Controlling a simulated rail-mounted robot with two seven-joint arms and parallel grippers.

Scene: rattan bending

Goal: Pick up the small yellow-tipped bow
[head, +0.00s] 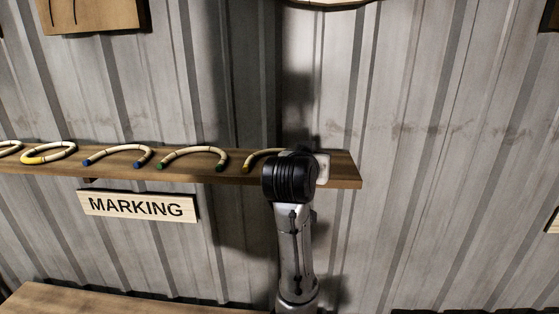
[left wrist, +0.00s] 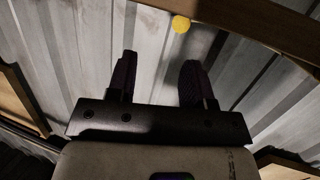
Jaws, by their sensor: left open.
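The small yellow-tipped bow (head: 262,154) lies at the right part of the wall shelf, pale cane with a yellow end at its left. Its right part is hidden behind my left arm's black wrist. In the left wrist view a round yellow tip (left wrist: 181,24) shows at the shelf edge, beyond the fingertips and slightly right of centre between them. My left gripper (left wrist: 160,62) is open, with nothing between its fingers. In the head view its fingers are hidden behind the wrist. My right gripper is in neither view.
The wooden shelf (head: 345,172) also holds a green-tipped bow (head: 192,152), a blue-tipped bow (head: 118,152) and a yellow-marked ring (head: 48,154) to the left. A MARKING sign (head: 137,206) hangs below. A wooden surface (head: 110,300) is at the lower left. Corrugated wall stands behind.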

